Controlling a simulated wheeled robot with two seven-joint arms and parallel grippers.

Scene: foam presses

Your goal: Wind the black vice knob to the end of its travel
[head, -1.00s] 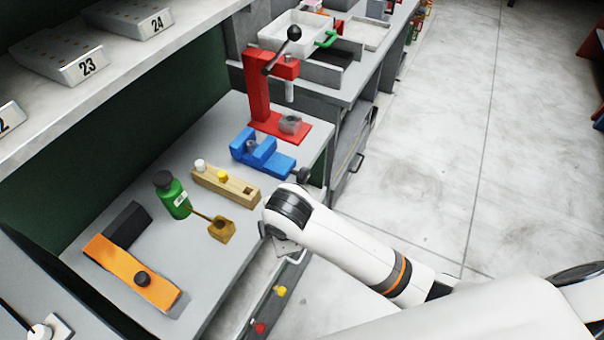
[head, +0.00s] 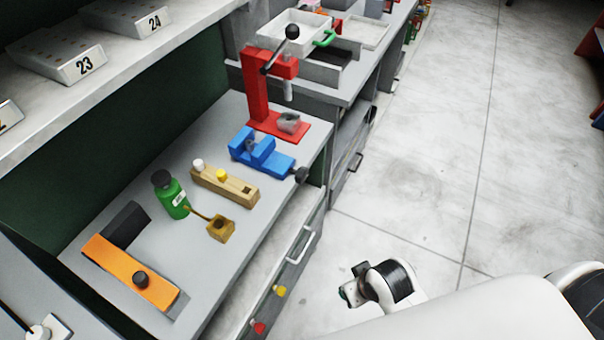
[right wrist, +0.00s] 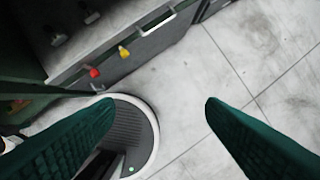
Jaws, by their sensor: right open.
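The blue vice (head: 262,150) sits on the grey bench, below the red press in the head view. Its black knob (head: 301,174) is at the vice's right end, at the bench's front edge. Nothing touches the knob. My right gripper (head: 350,291) is off the bench, over the floor, well below and to the right of the vice. In the right wrist view its two green fingers (right wrist: 160,110) are apart with nothing between them. The vice is not in the right wrist view.
The red press (head: 258,90) stands behind the vice. A wooden block (head: 225,187), a green bottle (head: 172,197), a brass piece (head: 221,230) and an orange block (head: 120,270) share the bench. A drawer handle (head: 302,246) juts out below. The floor at right is clear.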

